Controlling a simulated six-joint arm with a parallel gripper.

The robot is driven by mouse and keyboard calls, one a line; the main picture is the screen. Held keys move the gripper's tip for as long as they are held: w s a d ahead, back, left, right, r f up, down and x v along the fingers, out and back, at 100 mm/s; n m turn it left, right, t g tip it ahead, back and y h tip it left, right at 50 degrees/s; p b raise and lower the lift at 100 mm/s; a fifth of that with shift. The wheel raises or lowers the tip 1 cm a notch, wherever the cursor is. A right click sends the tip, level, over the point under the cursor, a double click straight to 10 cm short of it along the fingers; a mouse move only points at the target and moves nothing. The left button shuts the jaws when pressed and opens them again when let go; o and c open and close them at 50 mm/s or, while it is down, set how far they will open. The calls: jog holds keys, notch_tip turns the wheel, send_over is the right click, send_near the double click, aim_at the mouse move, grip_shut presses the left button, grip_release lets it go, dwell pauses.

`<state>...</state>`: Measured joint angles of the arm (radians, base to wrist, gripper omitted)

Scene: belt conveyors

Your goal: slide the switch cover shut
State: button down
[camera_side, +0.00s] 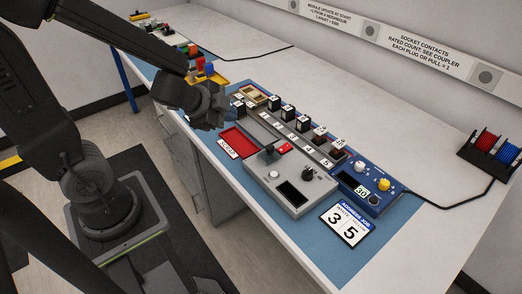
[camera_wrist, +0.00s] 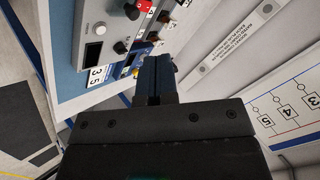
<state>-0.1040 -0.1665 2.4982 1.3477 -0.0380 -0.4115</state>
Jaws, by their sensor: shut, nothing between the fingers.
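The grey control box (camera_side: 270,178) stands on the blue mat, with a small red part (camera_side: 284,148) at its back edge that looks like the switch cover. A dark piece (camera_side: 270,153) sits beside it; I cannot tell how far the cover is open. In the wrist view the box (camera_wrist: 84,28) is at upper left and a red part (camera_wrist: 146,5) shows at the top edge. My gripper (camera_side: 218,112) is up and left of the box, apart from it. In the wrist view its fingers (camera_wrist: 155,68) are together and empty.
A red tray (camera_side: 238,141) lies left of the box. A row of numbered black blocks (camera_side: 288,113) stands behind it.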

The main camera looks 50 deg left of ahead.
notch_tip(320, 180, down, 5)
jog(key=s+d+m+g+h, duration=0.2)
jog(key=m+g+h, duration=0.1)
jog(key=m, duration=0.1)
send_near(270, 158)
jog(key=f, duration=0.1)
jog(key=d+f, duration=0.1)
jog(key=f, duration=0.1)
jog(key=d+f, duration=0.1)
jog(key=f, duration=0.1)
jog(key=shift+s, duration=0.3)
jog(key=shift+w+a+r, duration=0.1)
jog(key=shift+w+a, duration=0.05)
jog(key=shift+w, duration=0.45)
jog(key=shift+w+a, duration=0.2)
jog(key=shift+w, duration=0.4)
jog(key=shift+w+a, duration=0.2)
jog(key=shift+w, duration=0.4)
jog(key=shift+w, duration=3.25)
